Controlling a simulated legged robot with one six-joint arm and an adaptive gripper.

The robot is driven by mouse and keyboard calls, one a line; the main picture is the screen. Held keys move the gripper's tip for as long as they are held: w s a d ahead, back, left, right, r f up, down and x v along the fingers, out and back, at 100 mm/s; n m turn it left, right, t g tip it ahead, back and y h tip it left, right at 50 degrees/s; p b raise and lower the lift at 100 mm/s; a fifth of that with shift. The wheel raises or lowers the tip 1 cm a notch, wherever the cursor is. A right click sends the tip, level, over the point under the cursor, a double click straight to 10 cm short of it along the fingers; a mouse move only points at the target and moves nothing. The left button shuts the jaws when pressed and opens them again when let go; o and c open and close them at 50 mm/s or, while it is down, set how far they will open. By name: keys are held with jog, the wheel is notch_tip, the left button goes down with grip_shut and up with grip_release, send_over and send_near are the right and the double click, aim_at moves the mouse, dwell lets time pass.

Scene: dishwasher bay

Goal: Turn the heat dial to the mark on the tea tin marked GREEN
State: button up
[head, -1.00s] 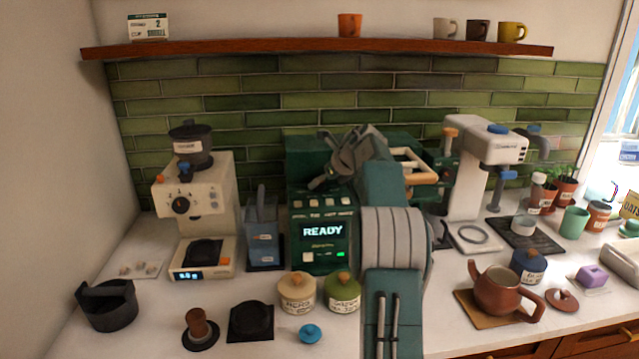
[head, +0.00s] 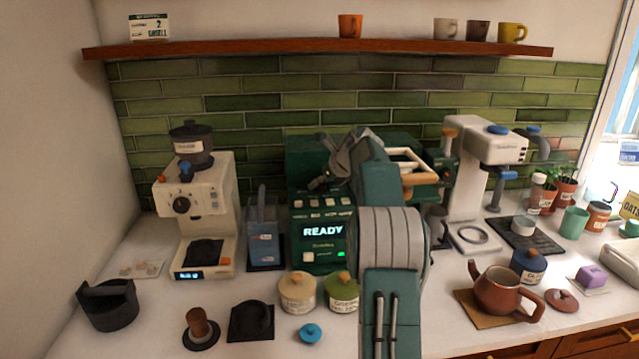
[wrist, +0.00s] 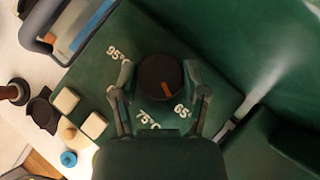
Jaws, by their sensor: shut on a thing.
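The heat dial (wrist: 153,82) is a dark round knob on the green machine's top panel. Its orange pointer slants down and right in the wrist view, between the 75°C and 65 marks and closer to 65. My gripper (wrist: 161,86) is shut on the dial, one finger on each side. It also shows above the machine in the head view (head: 335,170), where the dial is hidden. The green-labelled tea tin (head: 342,292) stands on the counter before the machine; its lettering seems to read GREEN, but its small print is unreadable. A cream tin (head: 297,292) stands left of it.
The green machine (head: 323,225) shows READY. A cream grinder (head: 205,205) and blue bin (head: 264,232) stand left of it; a white machine (head: 465,190) stands right. The brown teapot (head: 497,292) is at right. A shelf (head: 300,50) runs above.

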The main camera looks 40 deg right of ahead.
jog(key=m+h, duration=0.2)
jog(key=m, duration=0.1)
jog(key=shift+a+f+h, duration=0.15)
jog(key=shift+h, duration=0.15)
jog(key=shift+f+m+h, duration=0.15)
jog(key=shift+m+h, duration=0.95)
jog(key=shift+m, duration=0.5)
jog(key=shift+g, duration=0.3)
jog(key=o, duration=1.1)
jog(key=shift+o, duration=0.2)
jog(key=shift+r, duration=0.2)
jog(key=shift+s+r, duration=0.2)
jog(key=v, duration=1.1)
jog(key=shift+s+a+f, duration=0.1)
jog(key=shift+s+a, duration=0.1)
jog(key=shift+a, duration=0.05)
